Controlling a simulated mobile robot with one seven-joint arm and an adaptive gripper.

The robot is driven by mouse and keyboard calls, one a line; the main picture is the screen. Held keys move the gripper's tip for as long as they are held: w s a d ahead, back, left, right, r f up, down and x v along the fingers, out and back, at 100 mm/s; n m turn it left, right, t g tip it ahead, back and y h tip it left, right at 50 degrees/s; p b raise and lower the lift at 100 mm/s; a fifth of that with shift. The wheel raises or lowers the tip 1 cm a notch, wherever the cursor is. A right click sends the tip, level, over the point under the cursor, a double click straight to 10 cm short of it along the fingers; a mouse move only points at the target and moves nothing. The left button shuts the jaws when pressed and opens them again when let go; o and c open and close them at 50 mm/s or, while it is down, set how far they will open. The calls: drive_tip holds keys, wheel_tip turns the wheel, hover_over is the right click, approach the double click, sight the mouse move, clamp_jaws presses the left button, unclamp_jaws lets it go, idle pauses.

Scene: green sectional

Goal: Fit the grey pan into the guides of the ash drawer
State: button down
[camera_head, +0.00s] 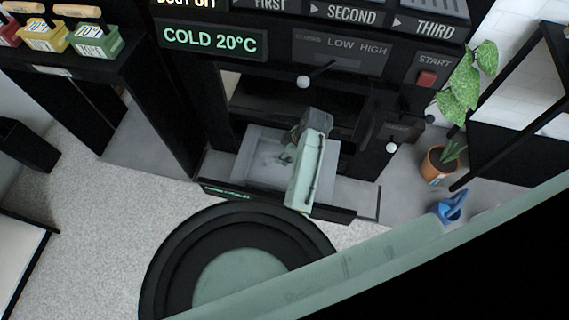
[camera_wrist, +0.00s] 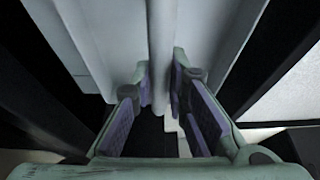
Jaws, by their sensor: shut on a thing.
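The grey pan (camera_head: 258,174) sits low at the front of the black machine, at the ash drawer (camera_head: 345,214). Its left part shows, and my arm covers much of its right side. My gripper (camera_head: 289,156) is over the pan. In the wrist view my gripper (camera_wrist: 161,78) is shut on a round grey bar (camera_wrist: 162,35), which looks like the pan's handle. Pale grey pan surfaces (camera_wrist: 110,35) lie on both sides of the bar. The guides are hidden, so I cannot tell whether the pan is seated in them.
The machine has a red start button (camera_head: 427,78) and a lit display (camera_head: 210,40). A round black and green platform (camera_head: 165,270) is in front. A potted plant (camera_head: 440,165) and a blue watering can (camera_head: 449,208) stand at the right. Speckled floor (camera_head: 100,210) is clear at the left.

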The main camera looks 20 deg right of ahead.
drive_tip(key=shift+f, duration=2.35)
drive_tip(key=shift+f, duration=0.1)
drive_tip(key=c, duration=1.6)
unclamp_jaws()
drive_tip(key=v, duration=1.2)
